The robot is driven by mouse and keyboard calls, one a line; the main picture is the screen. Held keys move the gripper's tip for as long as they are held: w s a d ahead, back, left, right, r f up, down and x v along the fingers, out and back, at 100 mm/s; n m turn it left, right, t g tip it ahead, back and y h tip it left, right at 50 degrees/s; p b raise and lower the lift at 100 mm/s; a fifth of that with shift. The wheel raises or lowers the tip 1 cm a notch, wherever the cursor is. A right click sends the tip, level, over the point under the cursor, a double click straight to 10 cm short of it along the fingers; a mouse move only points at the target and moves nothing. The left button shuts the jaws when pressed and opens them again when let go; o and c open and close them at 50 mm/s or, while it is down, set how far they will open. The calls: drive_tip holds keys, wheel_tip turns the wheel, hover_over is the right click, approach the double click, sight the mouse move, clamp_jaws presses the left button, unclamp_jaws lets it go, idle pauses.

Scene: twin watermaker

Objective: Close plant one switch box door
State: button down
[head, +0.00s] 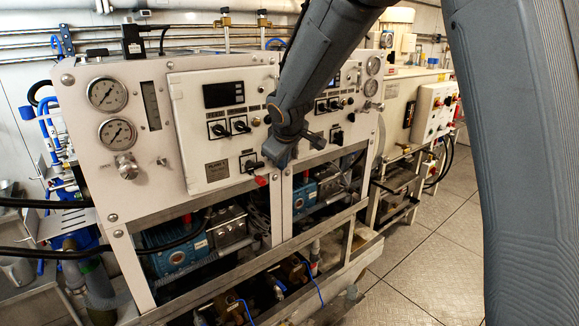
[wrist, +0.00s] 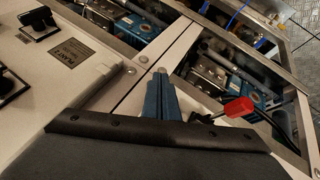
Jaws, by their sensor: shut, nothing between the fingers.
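The plant one switch box door (head: 195,140) is a white panel with a dark display, black rotary switches and a label plate, at centre left in the head view. It stands proud of the cabinet face; I cannot tell whether it is fully flush. In the wrist view, the door (wrist: 85,95) fills the left, with its "PLANT 1" label (wrist: 70,52). My gripper (head: 281,158) is at the door's lower right edge. In the wrist view, my gripper (wrist: 160,73) shows its blue fingers together and empty, near the panel seam. I cannot tell whether it touches the door.
A red-tipped lever (head: 261,181) is close to my gripper; it also shows in the wrist view (wrist: 235,107). Pressure gauges (head: 108,94) are left of the door. Blue pumps (head: 175,250) sit below behind a metal frame. Open tiled floor (head: 430,250) lies to the right.

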drive_tip(key=shift+w+a, duration=0.15)
drive_tip(key=shift+w, duration=0.45)
drive_tip(key=shift+w+a, duration=0.15)
drive_tip(key=shift+w, duration=0.4)
drive_tip(key=shift+w+r, duration=0.1)
drive_tip(key=shift+r, duration=0.05)
drive_tip(key=s+d+r, duration=0.5)
drive_tip(key=d+r, duration=0.2)
drive_tip(key=d, duration=0.1)
drive_tip(key=s+d+f+m+g+b, duration=0.1)
drive_tip(key=s+d+f+m+g, duration=0.1)
drive_tip(key=s+f, duration=0.5)
drive_tip(key=s+d+f+m+g+b, duration=0.1)
drive_tip(key=s+d+f+m+g, duration=0.1)
drive_tip(key=s+f, duration=0.5)
drive_tip(key=s+d+f+m+g, duration=0.2)
drive_tip(key=s+f+m, duration=0.3)
drive_tip(key=s, duration=1)
drive_tip(key=shift+d+f+m+b, duration=0.35)
drive_tip(key=shift+d+f, duration=0.3)
drive_tip(key=shift+f, duration=0.25)
